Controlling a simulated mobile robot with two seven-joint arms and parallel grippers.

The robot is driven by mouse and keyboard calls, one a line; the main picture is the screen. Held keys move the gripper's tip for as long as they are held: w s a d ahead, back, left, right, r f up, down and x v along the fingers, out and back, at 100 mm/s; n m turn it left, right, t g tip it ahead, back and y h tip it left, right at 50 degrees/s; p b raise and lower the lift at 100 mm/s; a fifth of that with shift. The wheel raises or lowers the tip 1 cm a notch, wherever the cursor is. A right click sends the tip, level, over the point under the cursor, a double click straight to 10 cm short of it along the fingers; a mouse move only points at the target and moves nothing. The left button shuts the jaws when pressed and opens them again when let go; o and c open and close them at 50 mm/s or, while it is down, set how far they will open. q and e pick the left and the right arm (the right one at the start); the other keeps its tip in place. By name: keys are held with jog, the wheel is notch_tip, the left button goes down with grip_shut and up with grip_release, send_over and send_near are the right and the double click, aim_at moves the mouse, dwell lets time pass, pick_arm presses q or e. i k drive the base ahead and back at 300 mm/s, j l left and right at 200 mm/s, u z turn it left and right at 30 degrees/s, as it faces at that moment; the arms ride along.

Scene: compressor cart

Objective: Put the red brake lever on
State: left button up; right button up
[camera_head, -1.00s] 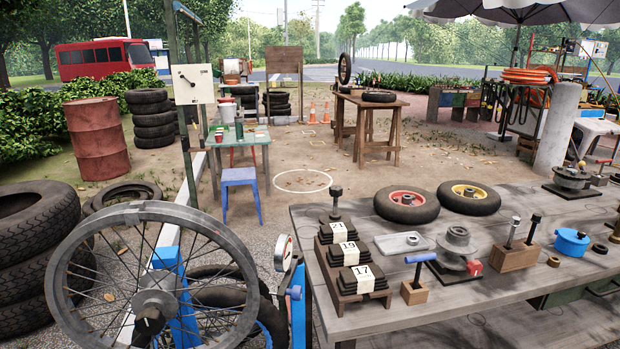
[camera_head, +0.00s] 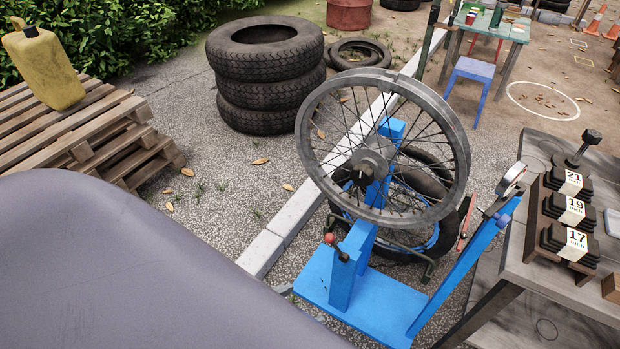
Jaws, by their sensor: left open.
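A small lever with a red knob (camera_head: 330,239) sits on the near blue post of the wheel stand (camera_head: 338,285). Its short dark arm runs from the post up and left to the knob. The spoked wheel (camera_head: 372,172) hangs on the stand, tilted toward me, above the lever. Whether anything touches the rim at the lever is not clear. A large smooth grey part of my own body fills the lower left. I see no fingers of my left or right gripper.
A wooden bench (camera_head: 575,290) stands at the right with a rack of weights (camera_head: 563,225). A dial gauge (camera_head: 511,181) sits on the stand's right arm. Stacked tyres (camera_head: 267,85) and a pallet (camera_head: 70,125) with a yellow can (camera_head: 43,65) are at the left.

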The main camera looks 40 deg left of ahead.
aim_at(329, 238)
jog(key=u, duration=0.9)
